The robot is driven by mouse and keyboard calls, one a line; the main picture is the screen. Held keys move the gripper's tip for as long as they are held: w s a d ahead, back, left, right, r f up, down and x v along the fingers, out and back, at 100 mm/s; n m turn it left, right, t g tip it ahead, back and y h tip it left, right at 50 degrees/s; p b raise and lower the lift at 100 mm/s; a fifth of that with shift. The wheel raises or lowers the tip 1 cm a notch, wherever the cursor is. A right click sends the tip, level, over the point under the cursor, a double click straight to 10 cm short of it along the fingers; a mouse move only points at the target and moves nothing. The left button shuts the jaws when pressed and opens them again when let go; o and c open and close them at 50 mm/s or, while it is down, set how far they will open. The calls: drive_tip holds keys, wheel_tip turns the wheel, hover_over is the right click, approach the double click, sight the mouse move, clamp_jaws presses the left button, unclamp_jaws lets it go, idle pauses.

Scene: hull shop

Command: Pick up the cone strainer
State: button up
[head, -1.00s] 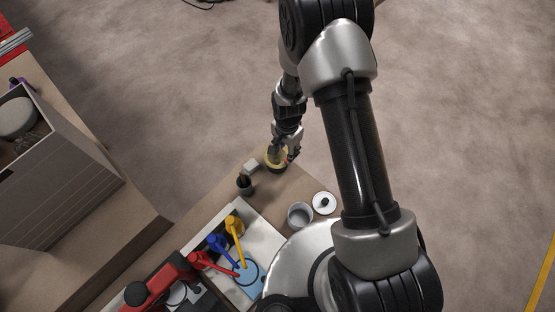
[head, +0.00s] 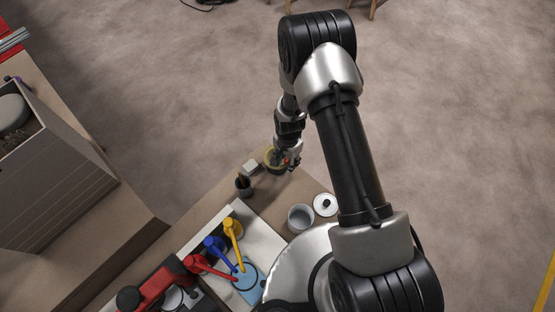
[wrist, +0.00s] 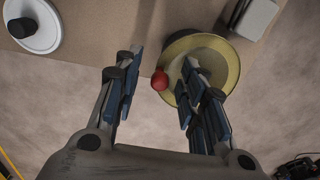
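In the head view the yellowish rim (head: 268,157) shows near the table's far corner, partly hidden by my gripper (head: 289,163).
A white block (head: 251,167) and a dark cup (head: 243,187) stand close by. A grey pot (head: 300,217) and a white lid with a black knob (head: 325,204) are nearer. Open floor lies beyond the table edge.

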drive_tip(key=shift+c, duration=0.4)
clamp_jaws()
wheel_tip(320, 180, up, 26)
drive_tip(key=p, duration=0.9)
idle(0.5)
